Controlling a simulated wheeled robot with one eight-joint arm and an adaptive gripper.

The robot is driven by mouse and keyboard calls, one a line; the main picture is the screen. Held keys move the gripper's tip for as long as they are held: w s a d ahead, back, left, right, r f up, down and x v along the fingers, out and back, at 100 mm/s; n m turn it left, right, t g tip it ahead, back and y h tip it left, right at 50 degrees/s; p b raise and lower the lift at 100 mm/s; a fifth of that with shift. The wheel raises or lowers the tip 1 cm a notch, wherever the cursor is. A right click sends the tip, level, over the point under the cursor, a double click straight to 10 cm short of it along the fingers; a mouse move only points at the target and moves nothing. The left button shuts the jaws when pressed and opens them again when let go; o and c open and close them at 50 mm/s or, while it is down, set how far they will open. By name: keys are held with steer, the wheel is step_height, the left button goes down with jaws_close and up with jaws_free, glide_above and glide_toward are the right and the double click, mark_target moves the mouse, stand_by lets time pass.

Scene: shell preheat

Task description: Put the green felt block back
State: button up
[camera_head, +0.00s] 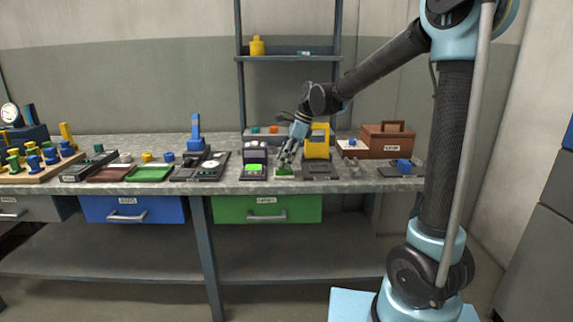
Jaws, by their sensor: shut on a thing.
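The fingers hide part of the block. The block is low, at about bench height, over a small pale patch or holder; I cannot tell whether it touches it.
The black device (254,172) stands close on the left. A dark plate (320,171) and a yellow machine (318,142) are close on the right. A brown toolbox (388,141), blue cup (404,164) and green tray (150,174) also stand on the bench (225,187).

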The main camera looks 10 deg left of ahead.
steer(key=shift+f, duration=0.9)
steer(key=o, duration=1)
steer(key=shift+f, duration=0.1)
steer(key=shift+c, duration=0.2)
steer(key=v, duration=1.2)
steer(key=s+d+f+n+t, duration=0.15)
steer(key=s+d+n, duration=0.3)
steer(key=d, duration=0.85)
steer(key=s+d+f+n+t+h, duration=0.2)
steer(key=s+d+f+n+h, duration=0.2)
steer(key=s+d+f+n, duration=0.7)
steer(key=s+d+f, duration=0.7)
steer(key=s+d, duration=0.2)
steer(key=d, duration=0.2)
steer(key=shift+d+f, duration=0.3)
steer(key=shift+f, duration=0.1)
